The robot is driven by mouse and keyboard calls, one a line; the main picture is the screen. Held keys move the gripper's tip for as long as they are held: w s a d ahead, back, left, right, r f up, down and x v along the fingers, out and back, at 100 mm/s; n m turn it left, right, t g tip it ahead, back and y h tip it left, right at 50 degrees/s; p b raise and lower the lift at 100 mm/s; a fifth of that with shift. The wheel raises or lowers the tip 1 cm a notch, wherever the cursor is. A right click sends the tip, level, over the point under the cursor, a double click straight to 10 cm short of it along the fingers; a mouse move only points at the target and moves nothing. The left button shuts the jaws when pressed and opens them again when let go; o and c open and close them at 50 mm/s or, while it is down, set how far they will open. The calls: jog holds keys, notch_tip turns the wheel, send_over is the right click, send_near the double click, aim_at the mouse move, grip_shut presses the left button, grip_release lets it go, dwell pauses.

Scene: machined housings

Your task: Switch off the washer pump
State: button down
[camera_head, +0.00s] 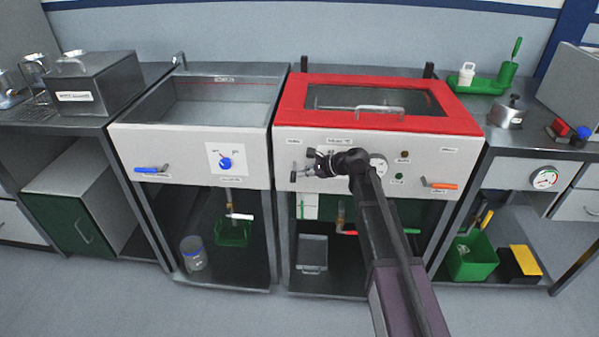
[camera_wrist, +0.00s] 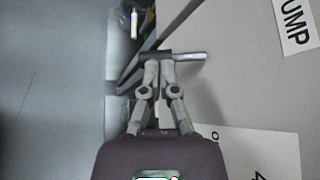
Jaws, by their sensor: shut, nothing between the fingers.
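The washer with the red-framed lid has a white front panel (camera_head: 460,170). A small grey lever (camera_head: 294,167) sits at the panel's left end, just left of my gripper (camera_head: 313,166). In the wrist view my gripper (camera_wrist: 160,62) is shut and empty. Its fingertips are at a dark-and-grey bar-shaped lever (camera_wrist: 185,55), touching it or just in front of it; I cannot tell which. The lever lies across the fingertips, and they partly cover it. A label reading "PUMP" (camera_wrist: 296,24) is on the panel to the right. My arm hides part of the panel.
An orange-handled lever (camera_head: 440,185) is at the panel's right end. A dial (camera_head: 378,165) is behind my wrist. The left basin unit has a blue knob (camera_head: 226,163) and a blue-handled lever (camera_head: 150,170). Floor in front is clear.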

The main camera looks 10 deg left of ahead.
jog(key=p+v, duration=0.5)
jog(key=v, duration=0.7)
jog(key=shift+s+d+p, duration=0.3)
jog(key=shift+s, duration=0.1)
jog(key=shift+f, duration=0.1)
jog(key=s+d+f+n+g+h, duration=0.1)
jog(key=s+d+f+n+h, duration=0.25)
jog(key=s+d, duration=0.35)
jog(key=s+d+f+n+h, duration=0.3)
jog(key=s+d+n+h, duration=0.2)
jog(key=d, duration=0.5)
jog(key=s+d+f+n+g+h, duration=0.1)
jog(key=s+d+f+n+h, duration=0.3)
jog(key=s+d, duration=0.35)
notch_tip(320, 180, up, 16)
jog(key=w+p, duration=0.1)
jog(key=p, duration=1.3)
jog(key=shift+n+y+p, duration=0.35)
jog(key=shift+p, duration=0.05)
jog(key=shift+w+d, duration=0.1)
jog(key=shift+w, duration=0.05)
